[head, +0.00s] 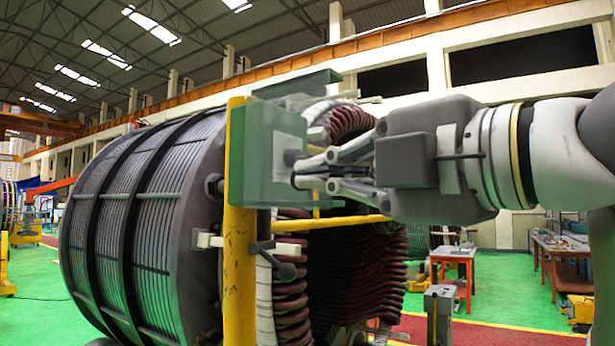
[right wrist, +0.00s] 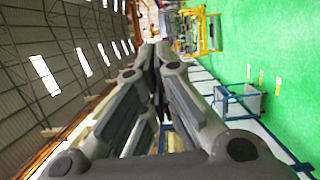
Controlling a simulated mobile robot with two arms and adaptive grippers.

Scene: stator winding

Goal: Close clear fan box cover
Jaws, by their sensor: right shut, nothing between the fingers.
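A green box (head: 251,165) is fixed to a yellow post (head: 238,260) at the front of the large stator. A flat green plate (head: 297,82) juts from its top. A paler, greyish panel (head: 288,130) shows on the box's right part; I cannot tell whether it is the clear cover. My right gripper (head: 300,172) comes in from the right, its fingertips at the right side of the box; contact cannot be told. It is shut and empty. Its closed fingers also show in the right wrist view (right wrist: 155,55), where the box is not visible. My left gripper is not in view.
The stator's ribbed grey drum (head: 140,225) fills the left, with red-brown coils (head: 345,265) behind the post. A yellow bar (head: 335,222) runs below my gripper. Work tables (head: 455,256) stand at the right on open green floor (head: 500,290).

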